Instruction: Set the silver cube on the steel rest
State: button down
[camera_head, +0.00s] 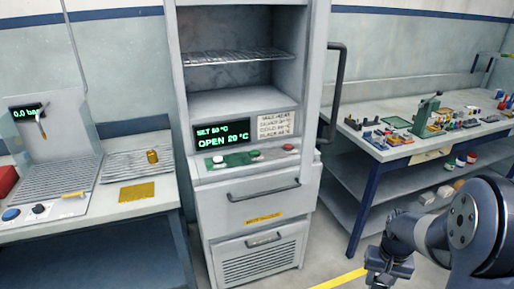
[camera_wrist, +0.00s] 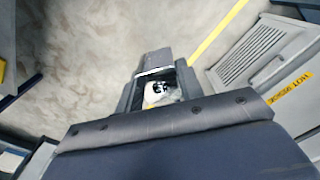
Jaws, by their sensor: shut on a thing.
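My gripper (camera_head: 388,268) is at the lower right of the head view, over the floor and away from the benches. In the wrist view my gripper (camera_wrist: 156,76) is shut on a small shiny pale piece, which looks like the silver cube (camera_wrist: 158,94); its sides are partly hidden by the jaws. A slatted steel rack (camera_head: 122,168), which seems to be the steel rest, lies on the left bench.
A spray booth (camera_head: 45,170) and yellow plate (camera_head: 137,191) are on the left bench. The right bench (camera_head: 400,150) is cluttered with small parts.

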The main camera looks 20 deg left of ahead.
aim_at(123, 168)
jog(key=j+u, duration=0.5)
jog(key=i+j+u, duration=0.15)
jog(key=u, duration=0.35)
jog(key=i+j+u, duration=0.2)
jog(key=j+u, duration=0.25)
jog(key=l, duration=0.1)
